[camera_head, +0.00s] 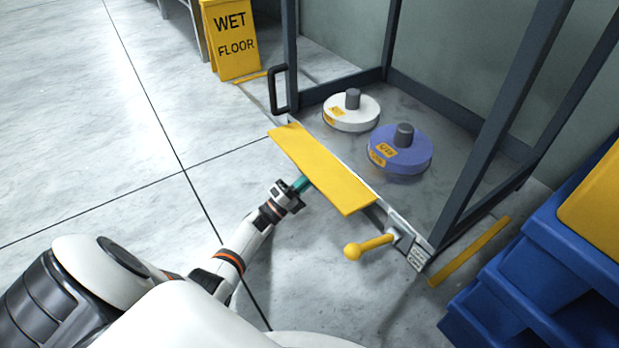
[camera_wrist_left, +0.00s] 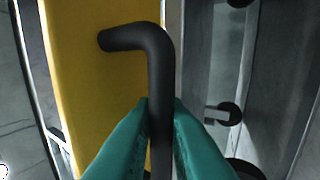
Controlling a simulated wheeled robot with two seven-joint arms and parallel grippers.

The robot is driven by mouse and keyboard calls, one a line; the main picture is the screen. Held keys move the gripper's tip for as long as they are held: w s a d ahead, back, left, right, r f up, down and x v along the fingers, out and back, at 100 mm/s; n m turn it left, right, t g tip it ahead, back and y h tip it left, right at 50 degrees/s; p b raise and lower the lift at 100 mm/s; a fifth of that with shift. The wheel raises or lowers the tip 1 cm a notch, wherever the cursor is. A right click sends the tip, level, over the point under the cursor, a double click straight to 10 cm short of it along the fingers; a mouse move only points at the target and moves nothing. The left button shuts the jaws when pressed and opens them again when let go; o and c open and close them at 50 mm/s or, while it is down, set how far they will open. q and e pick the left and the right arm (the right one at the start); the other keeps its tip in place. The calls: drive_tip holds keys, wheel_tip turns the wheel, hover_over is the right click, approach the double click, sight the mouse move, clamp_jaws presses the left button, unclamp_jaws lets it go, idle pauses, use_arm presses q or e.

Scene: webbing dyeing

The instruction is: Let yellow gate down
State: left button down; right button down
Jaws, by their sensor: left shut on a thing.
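The yellow gate (camera_head: 322,168) is a long flat panel across the front opening of a dark-framed bay. I cannot tell its exact tilt. The yellow panel (camera_wrist_left: 85,85) fills the left part of the left wrist view, with a bent black handle (camera_wrist_left: 160,75) on it. My left gripper (camera_head: 302,184) is at the near side of the gate, about midway along. Its teal fingers (camera_wrist_left: 160,130) are closed around the handle's straight part. In the head view the gate hides the handle. My right gripper is not in view.
A yellow knob lever (camera_head: 370,246) sticks out by the gate's right end. Inside the bay are a white disc (camera_head: 345,114) and a purple disc (camera_head: 408,154). Blue bins (camera_head: 545,270) stand at right, a wet floor sign (camera_head: 232,40) at back left. The left floor is clear.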

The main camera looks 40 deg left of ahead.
use_arm(q)
drive_tip(key=shift+r, duration=0.1)
drive_tip(key=c, duration=1.5)
unclamp_jaws()
drive_tip(key=s+a+p, duration=0.1)
drive_tip(key=s, duration=0.3)
drive_tip(key=s+a+p, duration=0.2)
drive_tip(key=s, duration=0.2)
drive_tip(key=s+a+p, duration=0.1)
drive_tip(key=s+p, duration=0.1)
drive_tip(key=s, duration=0.2)
drive_tip(key=shift+s+a+f, duration=0.15)
drive_tip(key=shift+a+f, duration=0.05)
drive_tip(key=shift+f, duration=0.15)
